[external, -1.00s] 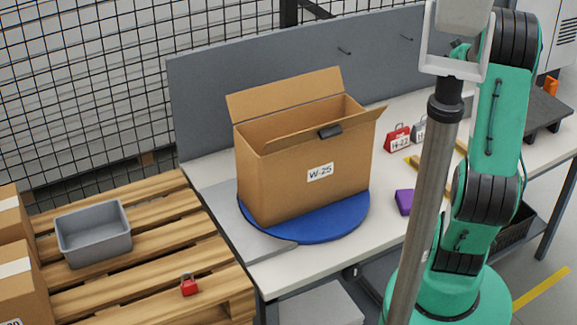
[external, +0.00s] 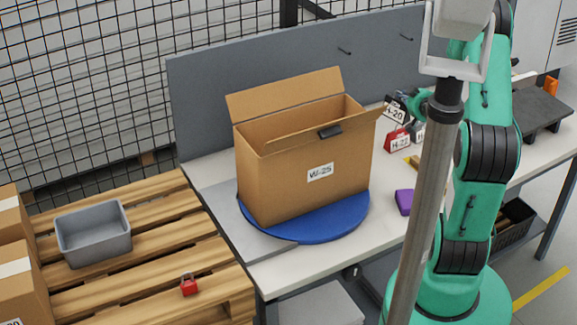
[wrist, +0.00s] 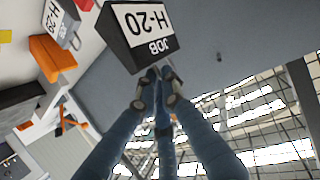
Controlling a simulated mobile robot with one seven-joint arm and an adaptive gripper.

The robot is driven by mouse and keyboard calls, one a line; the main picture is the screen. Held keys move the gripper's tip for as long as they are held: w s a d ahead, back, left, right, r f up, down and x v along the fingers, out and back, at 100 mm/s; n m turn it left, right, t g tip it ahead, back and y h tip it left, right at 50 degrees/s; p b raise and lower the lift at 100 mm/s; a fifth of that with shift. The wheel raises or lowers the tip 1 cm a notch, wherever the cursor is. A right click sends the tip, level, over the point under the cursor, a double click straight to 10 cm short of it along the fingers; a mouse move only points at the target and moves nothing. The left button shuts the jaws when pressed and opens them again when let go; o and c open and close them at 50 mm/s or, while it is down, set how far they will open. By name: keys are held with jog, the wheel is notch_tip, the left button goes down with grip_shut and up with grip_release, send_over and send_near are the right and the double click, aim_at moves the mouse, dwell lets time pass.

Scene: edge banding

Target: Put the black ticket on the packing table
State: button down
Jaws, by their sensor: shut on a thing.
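The black ticket (wrist: 128,48) has a white label reading "JOB H-20" and fills the top middle of the wrist view. My gripper (wrist: 157,78) is shut on it, its blue fingers meeting at the ticket's edge. In the external view the black ticket (external: 390,103) shows just right of the carton, behind and above the red ticket. The gripper's fingers are mostly hidden there by the grey pole and my arm. The white table (external: 345,250) runs along the grey back panel. I cannot tell whether the ticket touches the table.
An open carton (external: 285,180) marked W-25 stands on a blue turntable (external: 322,232). A red ticket (external: 397,140) and a grey ticket (external: 418,138) stand right of it, near a purple block (external: 404,201). A wooden pallet (external: 140,270) carries a grey bin (external: 95,238) and red padlock-shaped item (external: 189,286).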

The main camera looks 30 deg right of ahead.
jog(key=w+a+f+n+y, duration=0.2)
jog(key=a+f, duration=0.5)
jog(key=a, duration=0.1)
jog(key=shift+f+t+y, duration=0.3)
jog(key=shift+f+t, duration=0.05)
jog(key=shift+t, duration=0.05)
jog(key=shift+f, duration=0.1)
notch_tip(320, 180, down, 7)
jog(key=b, duration=0.3)
jog(key=shift+r, duration=0.2)
jog(key=shift+d+f+b, duration=0.1)
jog(key=shift+f+b, duration=0.45)
jog(key=shift+b, duration=0.2)
dwell(0.5)
jog(key=c, duration=1.8)
grip_release()
jog(key=shift+v, duration=6)
jog(key=shift+w, duration=0.1)
